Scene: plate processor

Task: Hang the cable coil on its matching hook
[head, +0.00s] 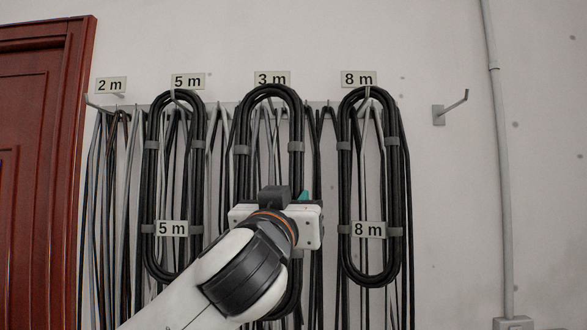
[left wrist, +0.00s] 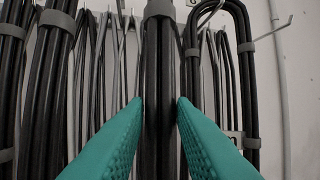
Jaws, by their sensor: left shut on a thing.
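A black cable coil (head: 243,135) with grey ties hangs upright as a long loop in front of the 3 m sign (head: 272,78), its top covering the sign's lower edge. My left gripper (head: 276,207) is at the coil's lower half and hides part of it, so I see no length tag on it. In the left wrist view the teal fingers (left wrist: 161,103) are shut on the black strands (left wrist: 160,60). I cannot tell whether the coil's top rests on the 3 m hook, which is hidden. My right gripper is not in view.
A 5 m coil (head: 152,190) hangs under the 5 m sign (head: 188,81), an 8 m coil (head: 345,190) under the 8 m sign (head: 358,79). The 2 m hook (head: 98,104) and an unlabelled hook (head: 452,108) hold no coil. Loose cables hang behind. A red door (head: 40,170) stands left.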

